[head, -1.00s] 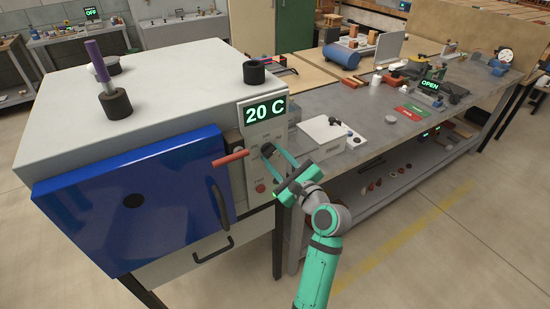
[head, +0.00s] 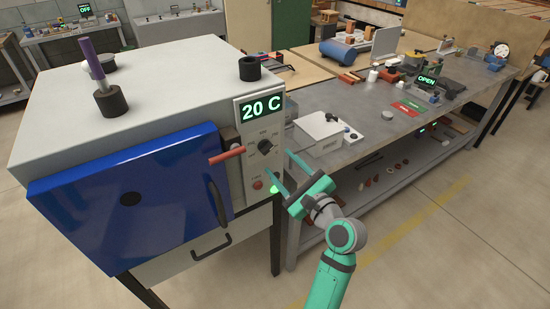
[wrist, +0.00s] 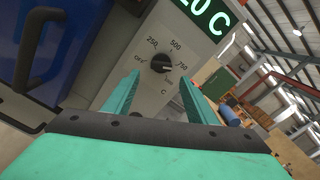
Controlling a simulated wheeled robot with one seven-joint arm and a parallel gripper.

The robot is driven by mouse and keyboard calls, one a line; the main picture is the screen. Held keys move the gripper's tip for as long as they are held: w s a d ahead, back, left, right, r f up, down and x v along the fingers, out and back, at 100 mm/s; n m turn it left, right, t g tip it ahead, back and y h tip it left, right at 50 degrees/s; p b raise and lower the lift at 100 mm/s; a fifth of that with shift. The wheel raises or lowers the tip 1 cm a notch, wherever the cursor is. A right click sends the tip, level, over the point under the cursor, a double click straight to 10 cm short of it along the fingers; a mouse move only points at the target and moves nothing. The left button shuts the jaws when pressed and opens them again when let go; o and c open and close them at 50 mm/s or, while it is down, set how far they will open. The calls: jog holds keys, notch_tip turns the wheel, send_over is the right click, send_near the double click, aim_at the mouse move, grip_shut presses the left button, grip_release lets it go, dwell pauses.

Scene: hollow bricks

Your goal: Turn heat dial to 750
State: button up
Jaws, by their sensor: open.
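The heat dial (head: 265,146) is a black round knob on the pale front panel of the blue-doored furnace. In the wrist view the dial (wrist: 161,62) has marks OFF, 250, 500 and 750 around it. Its light pointer mark appears turned to the right, toward the 750 label. The green display (head: 262,108) above reads 20 C. My gripper (head: 278,163) is open and empty, in front of the panel and to the right of the dial in the head view. In the wrist view my gripper (wrist: 159,78) has its fingers below and either side of the dial, apart from it.
A red handle (head: 227,155) sticks out left of the dial. A red button (head: 257,184) and a lit green lamp (head: 274,189) are below it. The blue door (head: 130,200) is at the left. A workbench (head: 345,160) with a white box stands to the right.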

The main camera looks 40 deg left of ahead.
jog(key=shift+v, duration=2.4)
jog(key=s+d+f+t+h, duration=0.1)
jog(key=d+f+t+h, duration=0.25)
jog(key=f, duration=0.45)
jog(key=s+d+f+t+h, duration=0.1)
jog(key=d+f+t+h, duration=0.1)
jog(key=d+f, duration=0.4)
jog(key=s+d+f+n+t+h, duration=0.25)
jog(key=s+d+f+h, duration=0.35)
jog(key=s+d+f, duration=0.3)
jog(key=s+d+f+n+h, duration=0.35)
jog(key=s+d+n, duration=0.3)
jog(key=s, duration=0.45)
jog(key=s+d+r+n+h, duration=0.1)
jog(key=s+r+n, duration=0.5)
jog(key=s, duration=0.6)
jog(key=shift+d+n+t+h, duration=0.3)
jog(key=shift+d+n, duration=0.4)
jog(key=shift+d, duration=0.05)
